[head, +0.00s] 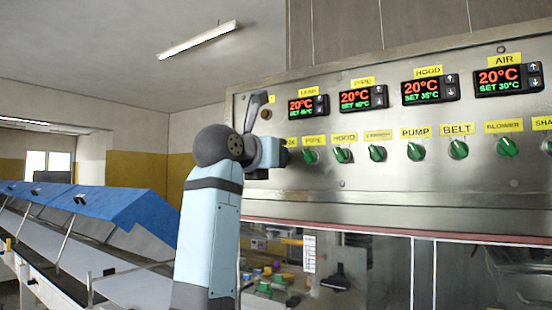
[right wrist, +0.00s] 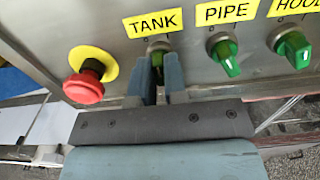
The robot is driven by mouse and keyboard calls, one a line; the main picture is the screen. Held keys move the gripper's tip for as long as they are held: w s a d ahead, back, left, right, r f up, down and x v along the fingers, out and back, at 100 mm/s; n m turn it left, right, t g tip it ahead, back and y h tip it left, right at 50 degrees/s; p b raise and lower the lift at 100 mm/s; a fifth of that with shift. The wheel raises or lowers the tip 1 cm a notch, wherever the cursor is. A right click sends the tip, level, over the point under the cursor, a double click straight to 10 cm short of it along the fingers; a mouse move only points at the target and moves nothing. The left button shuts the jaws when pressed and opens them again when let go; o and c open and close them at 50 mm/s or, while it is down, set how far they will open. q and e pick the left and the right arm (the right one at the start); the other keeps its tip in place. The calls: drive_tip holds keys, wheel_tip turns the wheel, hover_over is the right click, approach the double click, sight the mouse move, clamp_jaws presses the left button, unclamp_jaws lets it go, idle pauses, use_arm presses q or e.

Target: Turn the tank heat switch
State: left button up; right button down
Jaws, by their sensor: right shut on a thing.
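The tank heat switch (right wrist: 157,61) is a green knob under the yellow TANK label (right wrist: 153,22). It shows in the right wrist view between the two fingers of my right gripper (right wrist: 160,66). The gripper is shut on it, and the fingers hide much of the knob, so its exact angle is hard to tell. In the head view my right gripper (head: 282,153) reaches the left end of the switch row, and the hand and arm hide the tank switch there. My left gripper is in neither view.
The green PIPE switch (right wrist: 225,55) sits close to the right of my fingers. A red emergency button (right wrist: 84,86) sticks out at left. More green switches, such as HOOD (head: 342,155), line the steel panel (head: 400,205). A blue-covered conveyor (head: 130,205) stands at left.

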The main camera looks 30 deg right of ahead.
drive_tip(key=m+b, duration=0.1)
drive_tip(key=m, duration=0.4)
drive_tip(key=shift+m, duration=0.4)
idle(0.4)
drive_tip(key=c, duration=1.2)
unclamp_jaws()
drive_tip(key=shift+s, duration=0.1)
drive_tip(key=shift+o, duration=0.2)
drive_tip(key=b+v, duration=0.1)
drive_tip(key=v, duration=1.3)
drive_tip(key=shift+d+f, duration=0.1)
